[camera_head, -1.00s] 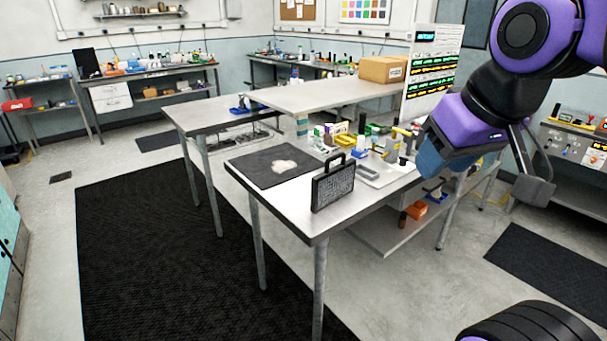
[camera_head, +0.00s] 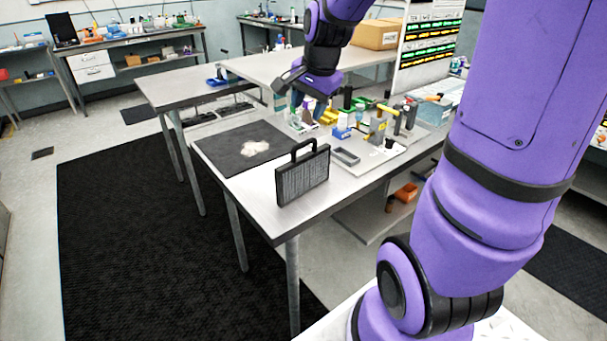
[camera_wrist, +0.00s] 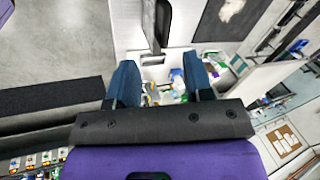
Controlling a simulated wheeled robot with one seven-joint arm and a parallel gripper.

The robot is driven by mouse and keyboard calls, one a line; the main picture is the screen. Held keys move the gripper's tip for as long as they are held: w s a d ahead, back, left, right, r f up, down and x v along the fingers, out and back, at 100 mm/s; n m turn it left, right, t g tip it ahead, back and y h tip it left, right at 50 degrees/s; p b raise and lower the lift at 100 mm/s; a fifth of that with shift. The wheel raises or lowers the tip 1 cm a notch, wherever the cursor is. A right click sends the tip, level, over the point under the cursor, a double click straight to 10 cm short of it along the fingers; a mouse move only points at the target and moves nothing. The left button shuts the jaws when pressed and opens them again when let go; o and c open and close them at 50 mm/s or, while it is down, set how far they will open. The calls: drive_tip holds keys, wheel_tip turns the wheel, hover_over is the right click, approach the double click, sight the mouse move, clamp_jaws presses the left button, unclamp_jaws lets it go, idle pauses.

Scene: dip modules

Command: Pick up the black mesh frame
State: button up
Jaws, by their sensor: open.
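The black mesh frame (camera_head: 303,178) stands upright on the metal table (camera_head: 240,187) near its front edge. It is a flat mesh panel with a loop handle on top. In the wrist view a dark narrow shape (camera_wrist: 156,22), likely the frame from above, lies ahead of the fingers. My gripper (camera_head: 306,106) is above the table, behind and higher than the frame, apart from it. Its blue fingers are spread with nothing held between them in the wrist view (camera_wrist: 160,72).
A dark mat (camera_head: 232,152) with a pale pile lies left of the frame. A grey tray (camera_head: 372,152) and several small coloured items stand behind and right of it. A raised shelf with a cardboard box (camera_head: 378,34) is at the back. The floor left is clear.

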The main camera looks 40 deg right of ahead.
sight(305, 142)
drive_tip(key=w+d+f+m, duration=0.1)
drive_tip(key=f, duration=0.2)
drive_tip(key=w+d+f+m, duration=0.1)
drive_tip(key=w+f, duration=0.1)
drive_tip(key=f, duration=0.1)
drive_tip(key=w+d+f+m, duration=0.1)
drive_tip(key=w+d+f, duration=0.1)
drive_tip(key=f, duration=0.1)
drive_tip(key=shift+f, duration=0.35)
drive_tip(key=shift+x, duration=2.7)
drive_tip(key=shift+w, duration=0.15)
drive_tip(key=shift+r, duration=0.1)
clamp_jaws()
